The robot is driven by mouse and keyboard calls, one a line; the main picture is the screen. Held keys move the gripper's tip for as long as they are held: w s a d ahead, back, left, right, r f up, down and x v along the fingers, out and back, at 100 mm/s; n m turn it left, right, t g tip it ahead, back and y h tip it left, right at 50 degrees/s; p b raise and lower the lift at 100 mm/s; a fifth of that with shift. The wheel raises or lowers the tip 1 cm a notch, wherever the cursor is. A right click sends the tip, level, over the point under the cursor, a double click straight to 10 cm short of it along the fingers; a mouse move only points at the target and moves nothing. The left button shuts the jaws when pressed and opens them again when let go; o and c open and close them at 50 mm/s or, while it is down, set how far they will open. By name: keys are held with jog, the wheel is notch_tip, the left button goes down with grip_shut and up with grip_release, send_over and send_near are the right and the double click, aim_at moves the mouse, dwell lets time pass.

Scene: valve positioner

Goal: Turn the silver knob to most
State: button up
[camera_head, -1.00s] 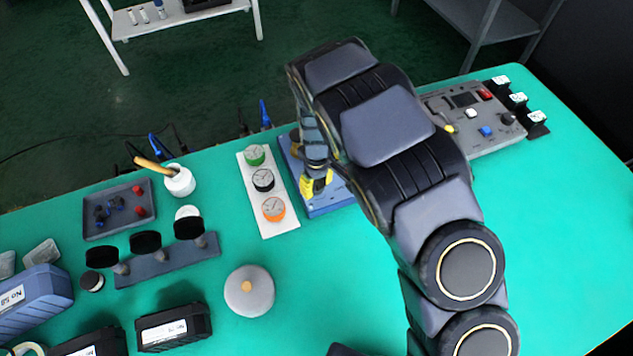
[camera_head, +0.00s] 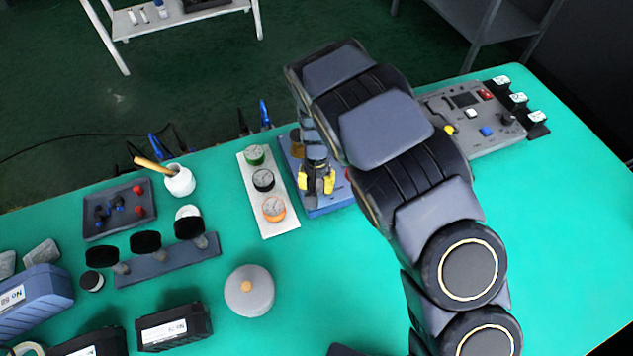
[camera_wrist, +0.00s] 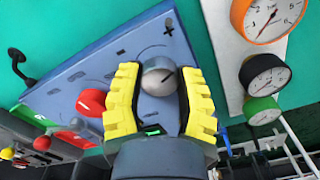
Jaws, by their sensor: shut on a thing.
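The silver knob (camera_wrist: 158,77) is round, with a dark pointer mark on its face, and sits on the blue panel (camera_wrist: 70,92) in the wrist view. Arc marks and a plus sign are printed on the panel around it. My gripper (camera_wrist: 160,85) has its yellow fingers on either side of the knob, shut on it. In the head view my gripper (camera_head: 317,182) is over the blue panel (camera_head: 325,210), and the knob is hidden there.
A white board with green, black and orange gauges (camera_head: 274,208) stands left of the panel. A red ball knob (camera_wrist: 91,102) is beside my left finger in the wrist view. A grey control box (camera_head: 475,115) is at right.

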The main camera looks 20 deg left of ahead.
aim_at(317, 185)
jog(key=shift+m, duration=2.3)
jog(key=o, duration=1.1)
notch_tip(317, 185, up, 12)
jog(key=shift+d, duration=0.1)
